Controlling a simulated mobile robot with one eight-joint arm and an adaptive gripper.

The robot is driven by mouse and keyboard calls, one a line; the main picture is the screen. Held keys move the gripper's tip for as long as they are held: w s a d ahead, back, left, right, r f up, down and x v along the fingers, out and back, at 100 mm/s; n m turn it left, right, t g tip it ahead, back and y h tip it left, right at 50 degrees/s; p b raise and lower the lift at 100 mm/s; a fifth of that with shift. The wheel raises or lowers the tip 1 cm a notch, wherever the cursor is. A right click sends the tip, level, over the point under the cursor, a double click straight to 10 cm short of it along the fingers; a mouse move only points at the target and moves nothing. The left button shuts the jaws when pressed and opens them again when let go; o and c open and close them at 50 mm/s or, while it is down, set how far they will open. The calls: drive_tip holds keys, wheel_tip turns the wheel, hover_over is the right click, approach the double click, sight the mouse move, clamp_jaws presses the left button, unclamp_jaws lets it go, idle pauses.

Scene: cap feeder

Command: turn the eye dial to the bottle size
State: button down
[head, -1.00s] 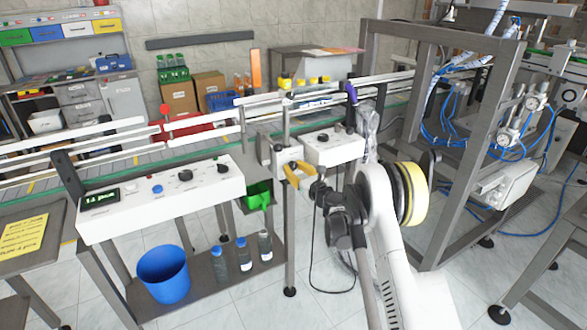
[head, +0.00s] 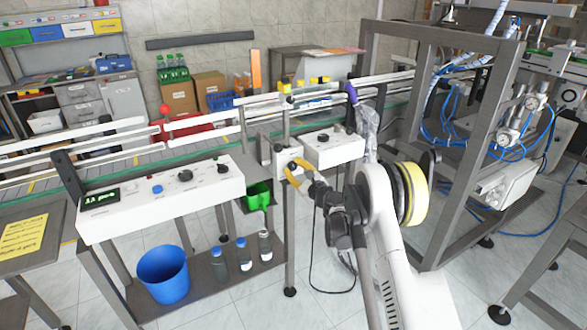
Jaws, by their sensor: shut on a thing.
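My gripper (head: 291,168) has yellow fingers and is at the small white box (head: 280,158) in the middle of the conveyor's front side. The fingers are closed at the face of this box, on what seems to be the eye dial; the dial itself is hidden by the fingers. Several bottles stand on the lower shelf; a dark bottle with a white cap (head: 265,246) is the rightmost of them. Their size against the dial setting cannot be read.
A white control panel (head: 140,205) with a lit display and knobs is on the left. Another white box with a dark knob (head: 333,149) is just right of my gripper. A green bin (head: 258,196) hangs below, and a blue bucket (head: 163,274) stands on the shelf. A grey frame (head: 450,190) rises at right.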

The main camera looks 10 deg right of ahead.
drive_tip(key=n, duration=0.4)
drive_tip(key=shift+n, duration=0.4)
drive_tip(key=n, duration=0.3)
drive_tip(key=shift+n, duration=0.3)
drive_tip(key=n, duration=0.6)
drive_tip(key=shift+d+n, duration=0.1)
drive_tip(key=shift+n, duration=0.3)
drive_tip(key=c, duration=1)
unclamp_jaws()
drive_tip(key=shift+c, duration=0.2)
